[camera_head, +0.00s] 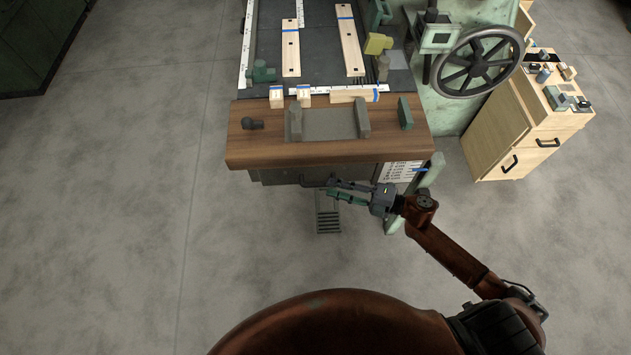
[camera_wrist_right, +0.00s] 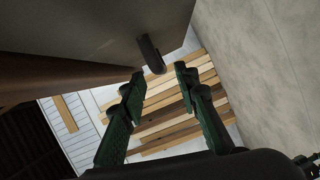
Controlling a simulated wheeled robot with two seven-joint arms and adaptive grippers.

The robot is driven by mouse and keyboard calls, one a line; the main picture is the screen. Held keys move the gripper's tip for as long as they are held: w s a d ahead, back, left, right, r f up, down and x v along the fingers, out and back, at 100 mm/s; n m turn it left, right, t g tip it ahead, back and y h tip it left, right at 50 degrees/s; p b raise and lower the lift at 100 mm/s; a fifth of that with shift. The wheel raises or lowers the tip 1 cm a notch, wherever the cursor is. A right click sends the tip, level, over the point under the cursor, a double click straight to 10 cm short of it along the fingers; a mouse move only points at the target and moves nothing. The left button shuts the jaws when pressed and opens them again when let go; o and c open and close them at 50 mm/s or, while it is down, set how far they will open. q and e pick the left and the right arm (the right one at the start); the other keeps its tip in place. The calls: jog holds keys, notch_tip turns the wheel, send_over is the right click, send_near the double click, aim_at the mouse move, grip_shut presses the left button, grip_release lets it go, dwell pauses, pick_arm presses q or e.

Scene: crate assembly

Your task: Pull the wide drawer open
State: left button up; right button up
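The wide drawer (camera_head: 275,177) is a dark grey front under the brown wooden bench top, and it looks closed. Its dark handle (camera_head: 318,183) sticks out below the bench edge. In the right wrist view the grey drawer front (camera_wrist_right: 95,30) fills the upper left, and the dark handle (camera_wrist_right: 151,55) stands out from it. My right gripper (camera_head: 332,189) is beside the handle, with its arm coming from the lower right. Its green fingers (camera_wrist_right: 160,74) are apart, with the handle just beyond the tips, nearer the left one. My left gripper is out of view.
The bench top (camera_head: 245,148) carries grey blocks and small wooden pieces. A green machine with a handwheel (camera_head: 478,62) stands at the right back, beside a wooden cabinet (camera_head: 520,150). Pale planks (camera_wrist_right: 180,110) show below the drawer in the wrist view. The floor left of the bench is clear.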

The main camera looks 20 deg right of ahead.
aim_at(319, 183)
jog(key=b+x, duration=0.1)
jog(key=x, duration=0.3)
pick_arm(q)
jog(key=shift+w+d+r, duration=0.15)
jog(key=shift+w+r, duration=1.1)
pick_arm(e)
jog(key=shift+w+a, duration=0.5)
jog(key=shift+a, duration=0.1)
jog(key=shift+c, duration=0.3)
grip_shut()
